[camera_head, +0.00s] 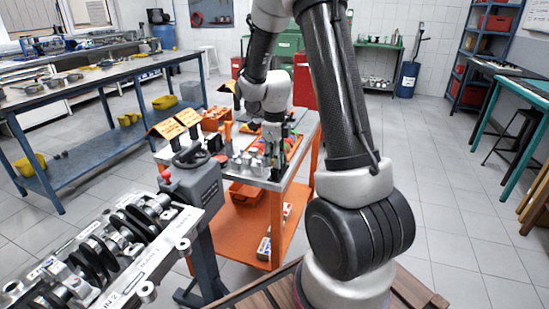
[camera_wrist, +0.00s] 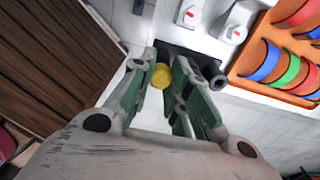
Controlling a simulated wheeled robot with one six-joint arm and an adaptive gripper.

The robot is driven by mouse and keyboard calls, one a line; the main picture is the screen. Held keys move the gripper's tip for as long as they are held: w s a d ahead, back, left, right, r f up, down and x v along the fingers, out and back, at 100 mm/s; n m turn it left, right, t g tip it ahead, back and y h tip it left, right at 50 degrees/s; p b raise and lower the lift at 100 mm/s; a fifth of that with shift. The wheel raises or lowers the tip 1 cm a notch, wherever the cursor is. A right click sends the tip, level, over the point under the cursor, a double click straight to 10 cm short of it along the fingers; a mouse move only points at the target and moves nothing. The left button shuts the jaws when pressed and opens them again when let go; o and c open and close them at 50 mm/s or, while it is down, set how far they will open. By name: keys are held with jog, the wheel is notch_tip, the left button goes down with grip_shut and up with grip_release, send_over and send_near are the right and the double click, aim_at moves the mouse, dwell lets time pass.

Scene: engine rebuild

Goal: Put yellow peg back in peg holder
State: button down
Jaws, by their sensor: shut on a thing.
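The yellow peg (camera_wrist: 161,76) shows end-on as a round yellow face in the wrist view. My gripper (camera_wrist: 158,62) is shut on it, with one finger on each side. A dark block with a black cylinder (camera_wrist: 213,77) lies just beyond and right of the fingers; I cannot tell whether it is the peg holder. In the head view my gripper (camera_head: 274,143) hangs over the cart top (camera_head: 252,180), and the peg cannot be made out there. How far the peg is from the surface below is unclear.
An orange tray (camera_wrist: 245,77) of coloured curved shells lies right of the gripper. Pale blocks with red labels (camera_wrist: 237,22) stand beside it. In the head view, a grey stand (camera_head: 196,190) and a crankshaft in an engine block (camera_head: 160,250) are at the front left.

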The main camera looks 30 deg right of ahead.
jog(key=shift+f, duration=0.7)
jog(key=c, duration=1.6)
grip_release()
jog(key=shift+r, duration=0.2)
jog(key=shift+r, duration=1.25)
jog(key=o, duration=0.6)
jog(key=shift+c, duration=0.2)
jog(key=shift+r, duration=0.1)
